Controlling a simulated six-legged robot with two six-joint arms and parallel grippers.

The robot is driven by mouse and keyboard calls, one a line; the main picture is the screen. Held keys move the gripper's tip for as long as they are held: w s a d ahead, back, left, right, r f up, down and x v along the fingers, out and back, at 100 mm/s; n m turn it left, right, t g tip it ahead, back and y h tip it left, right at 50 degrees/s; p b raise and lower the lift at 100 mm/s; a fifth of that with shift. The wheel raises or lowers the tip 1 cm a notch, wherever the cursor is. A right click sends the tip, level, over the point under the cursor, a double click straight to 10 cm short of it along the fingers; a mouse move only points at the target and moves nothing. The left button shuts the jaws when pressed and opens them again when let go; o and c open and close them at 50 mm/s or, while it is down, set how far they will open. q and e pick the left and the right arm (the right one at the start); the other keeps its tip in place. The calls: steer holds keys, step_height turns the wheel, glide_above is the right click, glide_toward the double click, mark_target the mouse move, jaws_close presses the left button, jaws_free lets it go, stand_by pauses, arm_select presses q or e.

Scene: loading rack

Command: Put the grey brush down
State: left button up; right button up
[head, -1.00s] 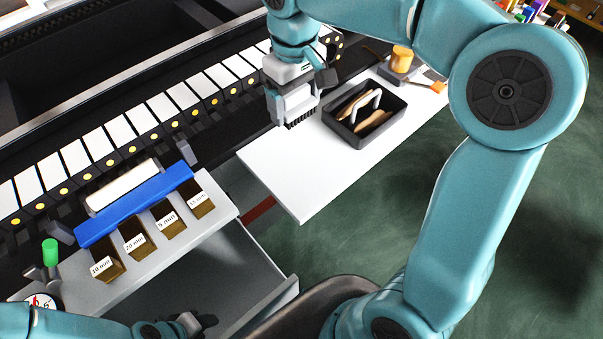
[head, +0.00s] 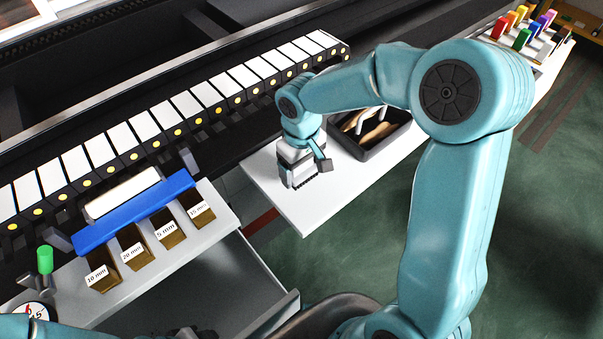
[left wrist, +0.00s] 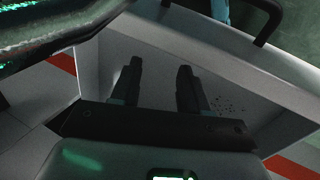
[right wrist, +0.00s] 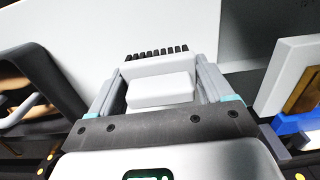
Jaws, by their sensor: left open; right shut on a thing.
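My right gripper (head: 300,172) is shut on the grey brush (right wrist: 160,90), whose pale block sits between the fingers in the right wrist view. Its dark bristles (right wrist: 157,53) point away from the gripper, towards the white tabletop (head: 310,215). In the head view the brush is over the near left part of that top; I cannot tell whether the bristles touch it. My left gripper (left wrist: 157,80) is open and empty in the left wrist view, over a grey drawer (left wrist: 205,60) with dark specks in it.
A black tray (head: 372,153) with wooden-handled items stands right of the right gripper, partly behind my arm. A grey bench with labelled slots (head: 165,234) and a blue bar (head: 135,212) is at the left. White tabletop in front of the gripper is clear.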

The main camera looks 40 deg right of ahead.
mark_target(301, 176)
steer(key=shift+f, duration=1.35)
steer(key=shift+f, duration=0.1)
steer(key=o, duration=0.8)
step_height(301, 176, up, 12)
steer(key=shift+r, duration=0.2)
